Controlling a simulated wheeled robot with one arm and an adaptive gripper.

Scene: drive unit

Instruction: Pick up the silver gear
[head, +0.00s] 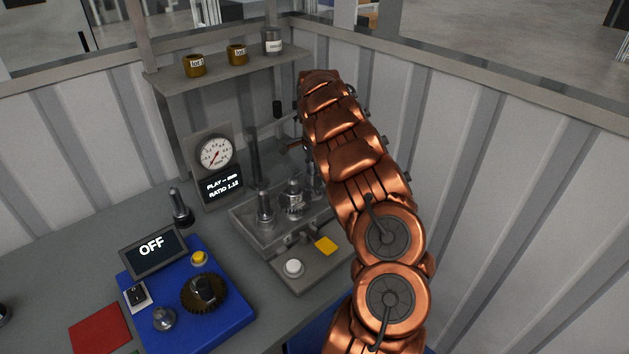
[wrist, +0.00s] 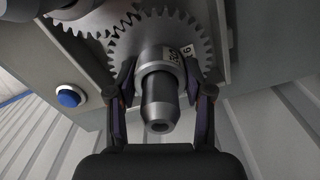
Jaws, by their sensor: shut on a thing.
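The silver gear (wrist: 135,42) is large in the wrist view, with its toothed rim behind a labelled hub collar and a dark-tipped post (wrist: 158,100) through its middle. My gripper (wrist: 160,68) has one finger on each side of the hub and is shut on the gear. The gear looks seated around the post. Part of a second toothed wheel (wrist: 88,22) is beside it at the upper left. In the head view my copper arm reaches over the drive unit (head: 270,235), and my gripper is hidden. I cannot tell which part there is the held gear.
A blue tester (head: 225,315) reading OFF holds a dark gear (head: 204,292). A dial gauge (head: 215,157) stands behind. A shelf (head: 215,72) with small containers hangs at the back. Ribbed walls enclose the bench; a red pad (head: 100,330) lies at front left.

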